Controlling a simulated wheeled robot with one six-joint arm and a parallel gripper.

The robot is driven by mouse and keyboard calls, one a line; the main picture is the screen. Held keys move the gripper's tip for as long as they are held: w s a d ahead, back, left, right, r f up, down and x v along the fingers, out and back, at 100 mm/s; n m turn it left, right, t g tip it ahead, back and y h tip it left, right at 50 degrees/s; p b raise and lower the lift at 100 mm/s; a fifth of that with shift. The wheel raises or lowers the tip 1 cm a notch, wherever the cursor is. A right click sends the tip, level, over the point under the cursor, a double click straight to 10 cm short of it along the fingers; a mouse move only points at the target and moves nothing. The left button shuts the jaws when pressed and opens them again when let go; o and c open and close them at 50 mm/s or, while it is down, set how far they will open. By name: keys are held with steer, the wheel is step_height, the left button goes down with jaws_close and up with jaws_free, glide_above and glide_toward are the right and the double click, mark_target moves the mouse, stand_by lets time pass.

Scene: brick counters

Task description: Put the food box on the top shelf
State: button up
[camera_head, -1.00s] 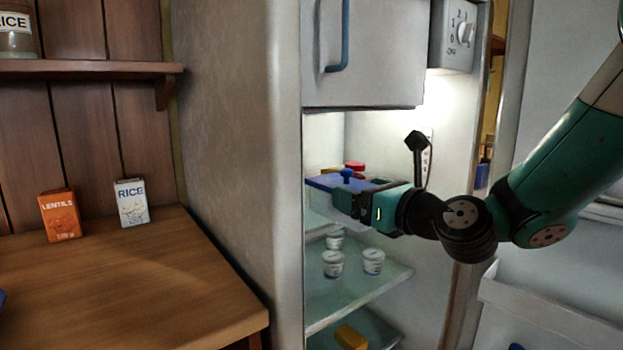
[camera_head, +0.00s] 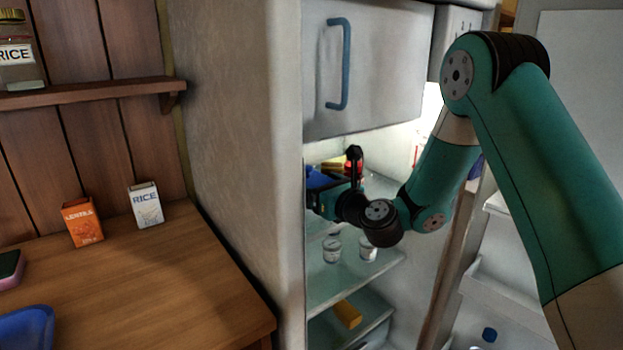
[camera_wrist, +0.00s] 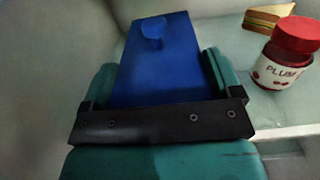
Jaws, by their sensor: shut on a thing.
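The food box (camera_wrist: 160,62) is blue with a round knob on its lid. It fills the middle of the wrist view, between the two teal fingers of my gripper (camera_wrist: 160,85), which is shut on it. In the head view the box (camera_head: 317,180) shows at the left inside the open fridge, partly hidden by my gripper (camera_head: 322,195). The top shelf (camera_wrist: 262,112) of the fridge is pale and shows beside the box. I cannot tell whether the box touches the shelf.
A red-lidded plum jar (camera_wrist: 287,58) and a sandwich (camera_wrist: 268,16) stand on the shelf right of the box. White cups (camera_head: 333,250) and a yellow block (camera_head: 347,314) sit lower. The freezer door (camera_head: 375,70) is above; the fridge's side wall (camera_head: 235,150) is left.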

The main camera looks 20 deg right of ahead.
steer(key=shift+p+x, duration=0.8)
steer(key=shift+x, duration=0.45)
step_height(320, 180, down, 4)
steer(key=b, duration=0.4)
steer(key=shift+w+r, duration=0.1)
steer(key=shift+r, duration=0.15)
steer(key=shift+f, duration=0.15)
steer(key=o, duration=0.8)
steer(key=shift+b+v, duration=4.15)
steer(key=shift+v, duration=1.85)
